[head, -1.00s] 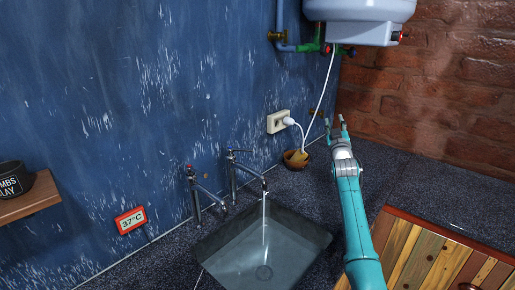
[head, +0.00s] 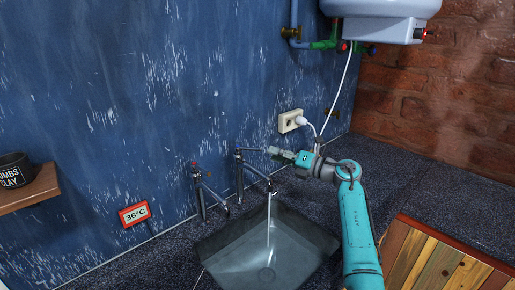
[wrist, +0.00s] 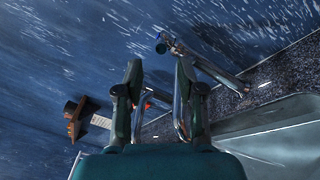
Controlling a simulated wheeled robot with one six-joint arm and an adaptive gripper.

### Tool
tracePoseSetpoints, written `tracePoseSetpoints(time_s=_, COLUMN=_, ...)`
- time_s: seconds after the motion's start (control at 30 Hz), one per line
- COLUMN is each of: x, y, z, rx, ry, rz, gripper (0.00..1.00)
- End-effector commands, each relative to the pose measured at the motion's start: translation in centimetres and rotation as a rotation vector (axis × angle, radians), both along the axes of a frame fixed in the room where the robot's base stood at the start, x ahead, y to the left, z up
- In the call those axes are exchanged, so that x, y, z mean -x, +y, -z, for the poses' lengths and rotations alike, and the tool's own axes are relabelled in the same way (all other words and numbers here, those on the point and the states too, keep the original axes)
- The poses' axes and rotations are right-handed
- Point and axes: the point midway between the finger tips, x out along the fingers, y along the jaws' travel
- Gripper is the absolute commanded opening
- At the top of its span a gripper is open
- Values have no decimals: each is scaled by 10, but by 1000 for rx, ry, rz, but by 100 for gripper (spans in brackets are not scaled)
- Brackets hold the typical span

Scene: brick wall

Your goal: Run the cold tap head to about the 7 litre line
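The cold tap (head: 240,180), chrome with a blue mark, stands at the wall on the right of the pair. It also shows in the wrist view (wrist: 180,50). A thin stream of water (head: 268,225) falls from its spout into the grey sink (head: 225,262). I cannot make out a litre line or a clear water level. My gripper (head: 275,153) points left close to the cold tap's head. In the wrist view the fingers (wrist: 160,78) stand apart, with the tap just beyond and partly behind the right finger. I cannot tell if they touch it.
A second tap (head: 199,190) with a red mark stands to the left. A white heater (head: 380,20) hangs above. A socket (head: 291,120) with a plugged cord is behind my gripper. Slatted wood (head: 430,262) lies at the right.

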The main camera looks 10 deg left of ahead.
Motion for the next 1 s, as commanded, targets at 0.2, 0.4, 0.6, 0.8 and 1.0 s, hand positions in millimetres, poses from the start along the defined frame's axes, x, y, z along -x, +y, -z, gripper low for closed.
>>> tracePoseSetpoints(time_s=0.2, x=-5, y=18, z=3, rx=15, ry=0, rz=-8, gripper=38)
tracePoseSetpoints(time_s=0.4, x=-18, y=52, z=1, rx=13, ry=2, rz=-7, gripper=38)
tracePoseSetpoints(time_s=0.6, x=-30, y=80, z=1, rx=12, ry=2, rz=-5, gripper=38)
tracePoseSetpoints(time_s=0.8, x=-37, y=95, z=2, rx=11, ry=0, rz=-4, gripper=38)
tracePoseSetpoints(time_s=1.0, x=-39, y=101, z=2, rx=12, ry=0, rz=-3, gripper=38)
